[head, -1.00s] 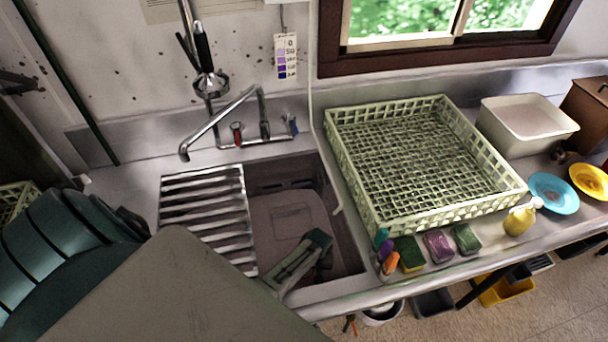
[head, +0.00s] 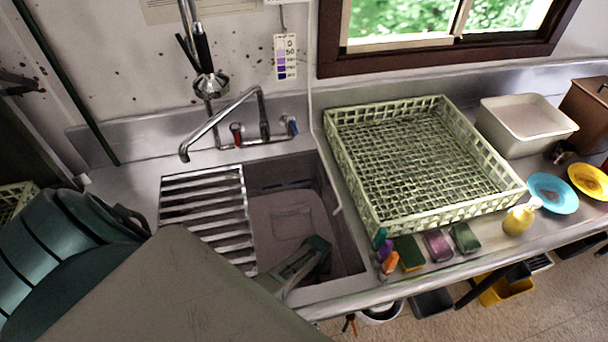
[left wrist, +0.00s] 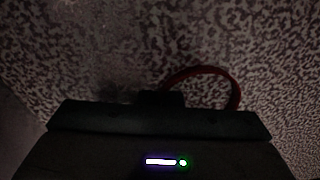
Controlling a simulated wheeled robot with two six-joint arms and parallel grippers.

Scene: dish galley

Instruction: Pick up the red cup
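My left gripper (head: 318,245) reaches down into the sink basin (head: 345,255). It is small and dark in the head view, and its finger gap cannot be made out. No red cup can be identified in the head view. In the dark left wrist view, a thin red curved edge (left wrist: 206,70) shows just beyond the dark gripper body. It may be part of the red cup; the rest is hidden or too dark, and I cannot tell whether the gripper touches it. My right gripper is not in view.
A slatted drainer (head: 205,205) covers the basin's left side, with a faucet (head: 222,118) above. A pale green rack (head: 360,185) stands right of the sink. Sponges (head: 437,246), a yellow bottle (head: 520,218), a blue plate (head: 553,193) and a yellow plate (head: 588,180) line the counter.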

